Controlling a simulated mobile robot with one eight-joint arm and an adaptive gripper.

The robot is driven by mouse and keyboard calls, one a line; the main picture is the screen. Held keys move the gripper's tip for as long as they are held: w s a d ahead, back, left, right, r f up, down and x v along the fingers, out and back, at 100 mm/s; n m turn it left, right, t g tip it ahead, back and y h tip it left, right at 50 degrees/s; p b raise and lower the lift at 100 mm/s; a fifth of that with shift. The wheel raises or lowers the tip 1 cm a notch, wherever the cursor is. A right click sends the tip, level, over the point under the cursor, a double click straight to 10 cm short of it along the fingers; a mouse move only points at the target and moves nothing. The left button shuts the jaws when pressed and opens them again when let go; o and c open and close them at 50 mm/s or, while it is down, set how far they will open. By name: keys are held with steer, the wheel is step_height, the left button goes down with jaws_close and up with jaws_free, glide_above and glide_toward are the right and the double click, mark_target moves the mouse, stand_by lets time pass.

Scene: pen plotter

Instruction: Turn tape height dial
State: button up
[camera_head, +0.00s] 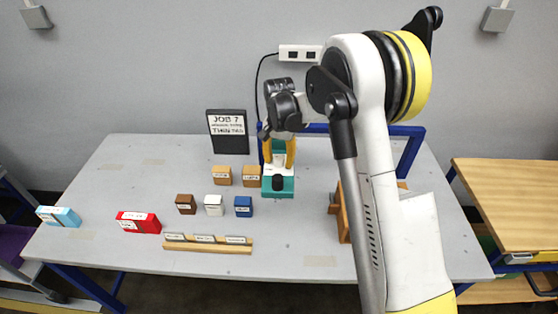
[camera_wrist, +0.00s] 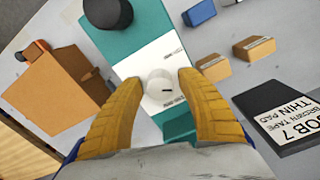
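The pale round dial (camera_wrist: 160,90) with a dark mark sits on the white plate (camera_wrist: 155,62) of a teal device (camera_wrist: 148,25) in the wrist view. My gripper (camera_wrist: 160,79) has its two yellow fingers apart, one on either side of the dial, with small gaps visible. Whether the fingertips are level with the dial or above it I cannot tell. In the head view my gripper (camera_head: 278,153) points down over the back of the teal device (camera_head: 287,194), and its fingers hide the dial. A black round knob (camera_head: 278,182) stands at the device's front.
A dark "JOB 7" sign (camera_head: 227,131) stands behind left. Orange blocks (camera_head: 222,176) and a blue block (camera_head: 243,206) lie left of the device. A wooden box (camera_head: 343,218) stands to its right. A wooden rack (camera_head: 207,246) lies at the front. The table's left back is clear.

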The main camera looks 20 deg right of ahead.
jaws_close()
steer(key=shift+n, duration=0.3)
steer(key=n+b, duration=0.1)
steer(key=n, duration=0.4)
steer(key=shift+b, duration=0.35)
steer(key=n+b, duration=0.1)
steer(key=n, duration=0.5)
steer(key=shift+o, duration=1.9)
jaws_free()
